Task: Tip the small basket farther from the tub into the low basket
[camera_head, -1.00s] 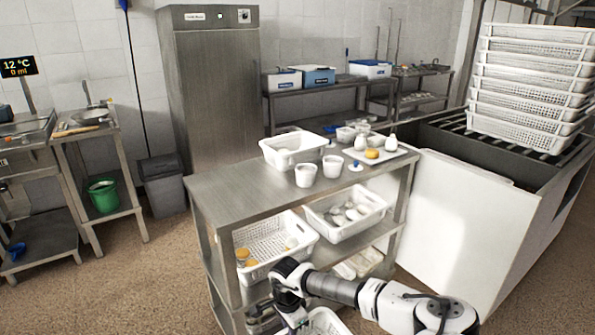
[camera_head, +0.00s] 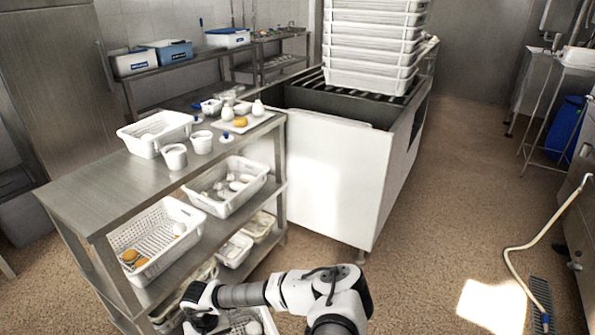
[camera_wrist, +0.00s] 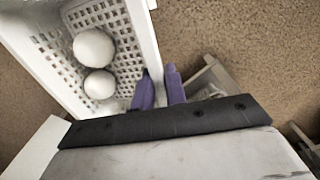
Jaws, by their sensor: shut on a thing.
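My gripper (camera_wrist: 160,92) is shut on the rim of a small white perforated basket (camera_wrist: 146,35). In the wrist view two round white pieces (camera_wrist: 94,47) (camera_wrist: 100,84) lie in it. In the head view this basket (camera_head: 268,322) shows only partly at the bottom edge, beside my gripper (camera_head: 200,326), in front of the steel shelf unit. A white perforated basket (camera_head: 122,238) with orange pieces and a white one stands on the middle shelf. I cannot tell for certain which is the low basket. A large tub (camera_head: 335,165) with pale sides stands behind and to the right.
Another basket (camera_head: 222,203) with white pieces stands on the middle shelf. The steel top (camera_head: 100,190) bears a white basket (camera_head: 150,137), two cups and a tray (camera_head: 250,127). Stacked baskets (camera_head: 372,45) sit on the tub. Open floor (camera_head: 430,220) lies right; a hose (camera_head: 520,250) crosses it.

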